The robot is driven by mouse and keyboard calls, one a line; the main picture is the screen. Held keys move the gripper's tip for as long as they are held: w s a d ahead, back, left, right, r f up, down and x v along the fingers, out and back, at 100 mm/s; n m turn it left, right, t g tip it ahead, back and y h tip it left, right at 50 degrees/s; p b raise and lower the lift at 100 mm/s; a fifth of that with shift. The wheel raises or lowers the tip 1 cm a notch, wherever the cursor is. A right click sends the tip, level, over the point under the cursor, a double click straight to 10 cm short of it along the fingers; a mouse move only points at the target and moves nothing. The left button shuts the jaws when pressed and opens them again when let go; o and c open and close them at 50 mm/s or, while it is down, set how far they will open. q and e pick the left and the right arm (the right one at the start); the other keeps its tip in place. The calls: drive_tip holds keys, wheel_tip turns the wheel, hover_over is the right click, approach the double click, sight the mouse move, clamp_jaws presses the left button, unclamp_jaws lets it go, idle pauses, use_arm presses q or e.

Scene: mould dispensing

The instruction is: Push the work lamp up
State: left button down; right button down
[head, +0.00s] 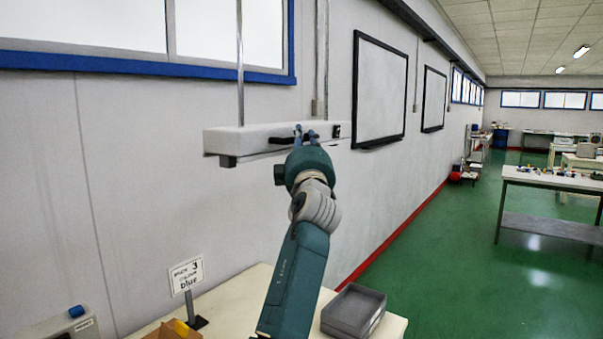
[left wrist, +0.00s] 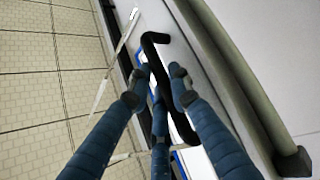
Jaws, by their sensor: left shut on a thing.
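The work lamp (head: 236,138) is a long pale bar hanging from thin vertical rods in front of the wall. A dark handle (head: 281,140) is on its front side. My left gripper (head: 299,134) is at the handle, with the arm reaching up from below. In the left wrist view the blue fingers (left wrist: 158,80) are closed around the black handle (left wrist: 155,38), whose bent end stands out beyond the fingertips. My gripper and wrist cover part of the lamp's front in the head view. My right gripper is not in view.
A window (head: 230,35) and a framed board (head: 380,88) are on the wall. Green floor is open at right, before another table (head: 555,180).

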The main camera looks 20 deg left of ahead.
use_arm(q)
wheel_tip(320, 180, up, 4)
drive_tip(key=shift+r, duration=0.1)
drive_tip(key=shift+s+r, duration=0.15)
drive_tip(key=shift+r, duration=0.25)
drive_tip(key=shift+r+y, duration=0.1)
drive_tip(key=shift+y, duration=0.2)
drive_tip(key=c, duration=1.9)
unclamp_jaws()
drive_tip(key=o, duration=0.3)
drive_tip(key=shift+a, duration=0.1)
drive_tip(key=shift+o, duration=0.2)
drive_tip(key=shift+f, duration=0.3)
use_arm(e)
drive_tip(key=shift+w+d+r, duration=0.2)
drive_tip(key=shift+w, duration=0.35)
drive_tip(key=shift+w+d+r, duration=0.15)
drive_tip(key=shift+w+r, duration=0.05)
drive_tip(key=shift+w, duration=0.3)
use_arm(q)
drive_tip(key=v, duration=0.7)
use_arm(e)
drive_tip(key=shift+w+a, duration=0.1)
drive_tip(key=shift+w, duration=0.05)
